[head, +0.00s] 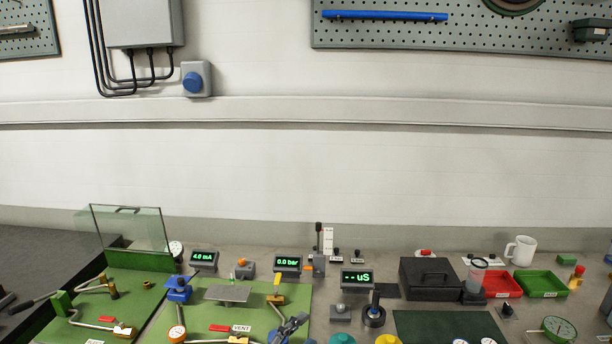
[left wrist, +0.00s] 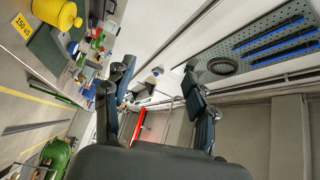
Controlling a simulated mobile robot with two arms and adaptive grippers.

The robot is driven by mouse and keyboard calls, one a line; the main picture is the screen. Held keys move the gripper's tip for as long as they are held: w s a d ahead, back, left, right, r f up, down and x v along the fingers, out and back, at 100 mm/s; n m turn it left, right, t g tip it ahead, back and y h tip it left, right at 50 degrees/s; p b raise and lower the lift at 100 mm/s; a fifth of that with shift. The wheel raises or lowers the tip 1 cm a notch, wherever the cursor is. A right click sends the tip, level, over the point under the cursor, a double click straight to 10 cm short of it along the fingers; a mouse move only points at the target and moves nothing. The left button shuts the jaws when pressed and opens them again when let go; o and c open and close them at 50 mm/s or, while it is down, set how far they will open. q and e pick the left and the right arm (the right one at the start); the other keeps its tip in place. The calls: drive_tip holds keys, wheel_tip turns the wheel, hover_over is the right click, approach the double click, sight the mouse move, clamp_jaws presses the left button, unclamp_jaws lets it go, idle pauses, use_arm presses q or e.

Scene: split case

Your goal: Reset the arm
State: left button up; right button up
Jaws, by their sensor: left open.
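Through the gap I see the wall, a pale surface and a red strip farther off. My right gripper is in neither view.
The bench is crowded. Near the left gripper are a grey plate (head: 227,293), a meter reading "-- uS" (head: 356,278) and a yellow pot (head: 388,340). A black case (head: 430,277), red tray (head: 502,285) and green tray (head: 541,283) stand right.

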use_arm(q)
drive_tip(key=s+a+f+n+y, duration=0.3)
drive_tip(key=s+a+n+y, duration=0.1)
drive_tip(key=a+n+y, duration=0.3)
drive_tip(key=s+a+f+n+y, duration=0.3)
drive_tip(key=a+n+y, duration=0.2)
drive_tip(key=a+n, duration=0.3)
drive_tip(key=s+a+f+n+g, duration=0.2)
drive_tip(key=s+f+g, duration=0.15)
drive_tip(key=s, duration=0.45)
drive_tip(key=s+a+f+n+g, duration=0.15)
drive_tip(key=s+g, duration=0.25)
drive_tip(key=s, duration=0.5)
drive_tip(key=s+a+f+n+g, duration=0.1)
drive_tip(key=s+f+n+g, duration=0.2)
drive_tip(key=s, duration=0.5)
wheel_tip(320, 180, down, 33)
drive_tip(key=s+g+b, duration=0.1)
drive_tip(key=s+b, duration=0.1)
drive_tip(key=b, duration=0.3)
drive_tip(key=s+a+f+g+b, duration=0.1)
drive_tip(key=s+a+f+b, duration=0.2)
drive_tip(key=s+f, duration=1.3)
wheel_tip(320, 180, down, 3)
drive_tip(key=shift+s+r+b, duration=0.1)
drive_tip(key=shift+s+b, duration=0.1)
drive_tip(key=shift+b, duration=0.3)
